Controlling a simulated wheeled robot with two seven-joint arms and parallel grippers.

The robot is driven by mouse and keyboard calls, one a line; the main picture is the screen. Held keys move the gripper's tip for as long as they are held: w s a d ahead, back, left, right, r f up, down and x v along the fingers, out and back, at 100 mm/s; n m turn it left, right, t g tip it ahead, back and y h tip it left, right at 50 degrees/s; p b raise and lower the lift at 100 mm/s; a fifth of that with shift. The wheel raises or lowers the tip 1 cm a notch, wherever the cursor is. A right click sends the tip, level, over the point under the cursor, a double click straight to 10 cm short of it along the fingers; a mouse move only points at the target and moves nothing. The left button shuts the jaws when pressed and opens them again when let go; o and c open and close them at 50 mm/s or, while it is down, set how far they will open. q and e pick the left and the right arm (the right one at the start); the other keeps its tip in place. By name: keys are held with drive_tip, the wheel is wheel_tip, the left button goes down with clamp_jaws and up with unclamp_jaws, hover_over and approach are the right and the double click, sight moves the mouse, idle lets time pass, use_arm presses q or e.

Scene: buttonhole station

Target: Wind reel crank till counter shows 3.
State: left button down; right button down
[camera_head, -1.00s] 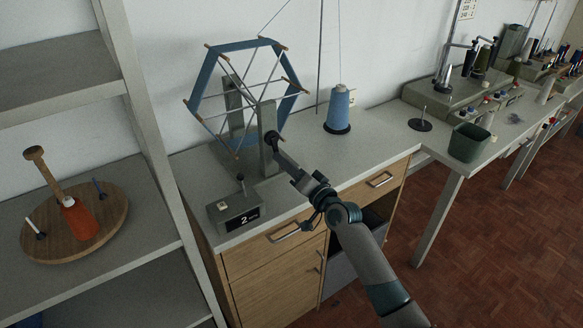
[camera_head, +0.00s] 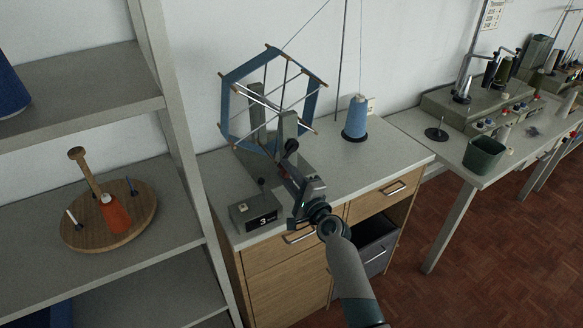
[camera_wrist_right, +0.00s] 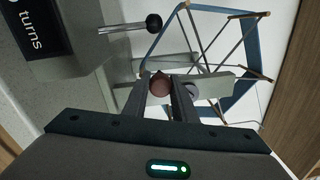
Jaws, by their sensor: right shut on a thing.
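The reel (camera_head: 268,98) is a hexagonal frame with blue edges and wooden pegs, on grey uprights on the cabinet top. Its crank has a dark hub (camera_head: 291,146) at the front upright. My right gripper (camera_head: 285,174) is at the crank, in front of the reel. In the right wrist view my right gripper (camera_wrist_right: 160,92) is shut on the reddish-brown crank knob (camera_wrist_right: 160,83), which sits between the two fingers. The counter (camera_head: 254,214) is a grey box with a dark display reading 3. It also shows in the wrist view (camera_wrist_right: 52,45), partly cut off. My left gripper is not in view.
A blue thread cone (camera_head: 355,119) stands on the cabinet top (camera_head: 385,160) right of the reel. A green bin (camera_head: 484,155) stands on the right table.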

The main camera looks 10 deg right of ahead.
drive_tip(key=shift+s+a+r+m+p, duration=0.15)
drive_tip(key=shift+a+m+p, duration=0.25)
drive_tip(key=shift+m, duration=0.2)
drive_tip(key=shift+s+a+r+m+p, duration=0.15)
drive_tip(key=shift+a+m+p, duration=0.1)
drive_tip(key=shift+m+p, duration=0.25)
drive_tip(key=shift+f, duration=0.1)
drive_tip(key=c, duration=1.5)
unclamp_jaws()
drive_tip(key=shift+a, duration=0.1)
drive_tip(key=shift+o, duration=0.2)
drive_tip(key=shift+r, duration=0.2)
drive_tip(key=shift+s+d, duration=0.3)
drive_tip(key=shift+s, duration=0.05)
drive_tip(key=b+v, duration=0.3)
drive_tip(key=v, duration=1.3)
drive_tip(key=shift+s+a, duration=0.2)
drive_tip(key=shift+s, duration=0.15)
